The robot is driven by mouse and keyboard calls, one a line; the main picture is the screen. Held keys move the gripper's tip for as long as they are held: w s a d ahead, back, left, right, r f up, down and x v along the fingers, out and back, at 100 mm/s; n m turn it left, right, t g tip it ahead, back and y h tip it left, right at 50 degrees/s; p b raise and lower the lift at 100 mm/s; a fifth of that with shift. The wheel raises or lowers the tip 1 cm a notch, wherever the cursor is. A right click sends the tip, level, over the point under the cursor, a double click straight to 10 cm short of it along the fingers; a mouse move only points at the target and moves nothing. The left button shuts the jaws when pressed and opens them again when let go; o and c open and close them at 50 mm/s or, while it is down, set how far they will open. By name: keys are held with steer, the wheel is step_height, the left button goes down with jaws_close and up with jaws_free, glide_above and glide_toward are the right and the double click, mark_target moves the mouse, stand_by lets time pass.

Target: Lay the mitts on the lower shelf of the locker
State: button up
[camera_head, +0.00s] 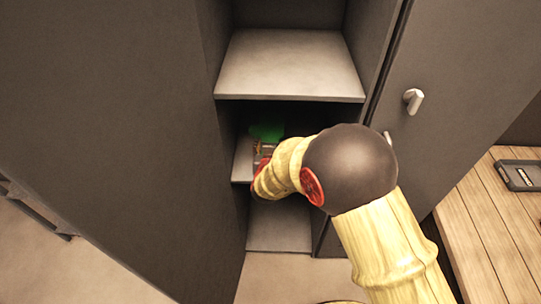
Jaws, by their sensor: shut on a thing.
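The green mitts (267,131) are inside the dark locker, in the dim space below the upper shelf (290,68). My gripper (263,147) reaches into that space and is shut on the mitts at their near side. The mitts are over the lower shelf (241,168), towards its back. Shadow hides whether they touch it. My wrist and forearm cover the right part of the lower shelf and much of the gripper.
The upper shelf is bare. The locker's bottom panel (280,228) looks empty. A grey door with a handle (413,101) is at the right, and a large dark panel (110,110) fills the left. A wooden bench (495,225) holds a grey tray (508,177).

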steer(key=shift+f+b, duration=0.7)
steer(key=shift+f, duration=1.3)
steer(key=shift+f, duration=0.1)
steer(key=o, duration=1.2)
steer(key=shift+o, duration=0.4)
